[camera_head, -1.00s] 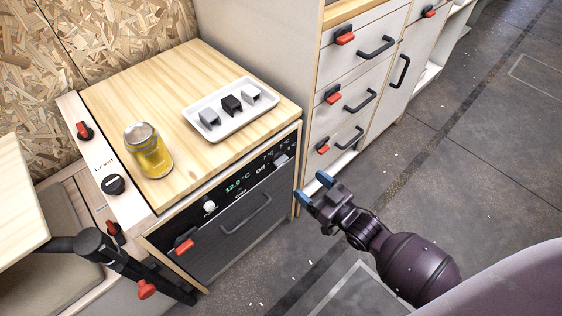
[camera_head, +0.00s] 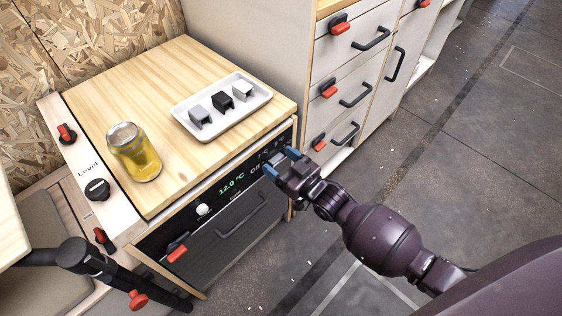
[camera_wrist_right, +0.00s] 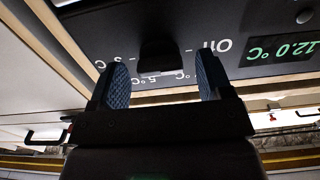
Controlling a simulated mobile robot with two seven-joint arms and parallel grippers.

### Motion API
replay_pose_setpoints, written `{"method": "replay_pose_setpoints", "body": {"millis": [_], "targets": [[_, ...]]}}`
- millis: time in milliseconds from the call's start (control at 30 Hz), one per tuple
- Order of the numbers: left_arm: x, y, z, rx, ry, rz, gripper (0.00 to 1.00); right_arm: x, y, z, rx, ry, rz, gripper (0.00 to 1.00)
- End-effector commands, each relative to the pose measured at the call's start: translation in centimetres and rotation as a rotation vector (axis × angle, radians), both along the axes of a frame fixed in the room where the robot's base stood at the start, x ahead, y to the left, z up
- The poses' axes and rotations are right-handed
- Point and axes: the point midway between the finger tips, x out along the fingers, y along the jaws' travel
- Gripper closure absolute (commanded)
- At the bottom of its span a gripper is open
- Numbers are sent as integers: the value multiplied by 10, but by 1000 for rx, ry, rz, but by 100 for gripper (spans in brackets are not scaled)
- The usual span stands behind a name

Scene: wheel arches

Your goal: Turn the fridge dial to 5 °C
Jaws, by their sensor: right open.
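The fridge (camera_head: 220,245) has a dark front under the wooden worktop, with a green display (camera_head: 232,185) reading 12.0 °C. The fridge dial (camera_wrist_right: 160,57) is a dark knob in the right wrist view, with "Off" to its right and 5 °C and 3 °C labels below and to its left, all upside down. My right gripper (camera_head: 281,162) is open at the upper right of the fridge front and mostly hides the dial in the head view. In the wrist view its blue fingertips (camera_wrist_right: 162,72) stand either side of the dial; contact is not clear. My left gripper is out of view.
A white tray (camera_head: 184,121) with several small blocks and a yellow jar (camera_head: 140,160) stand on the worktop (camera_head: 150,85). A red latch (camera_head: 177,250) and handle (camera_head: 240,215) are on the fridge front. Drawers (camera_head: 350,50) stand behind; open floor (camera_head: 480,190) lies to the right.

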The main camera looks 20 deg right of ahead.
Motion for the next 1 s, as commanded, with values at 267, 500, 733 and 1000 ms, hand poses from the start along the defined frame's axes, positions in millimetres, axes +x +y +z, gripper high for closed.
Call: {"method": "replay_pose_setpoints", "body": {"millis": [267,500,733,1000], "targets": [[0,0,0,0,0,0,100,0,0,0,0,0,0,60],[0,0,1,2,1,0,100,0,0,0,4,1,0,77],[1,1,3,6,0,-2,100,0,0,1,55,20,0,77],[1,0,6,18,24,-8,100,1,-1,2,228,82,1,77]]}}
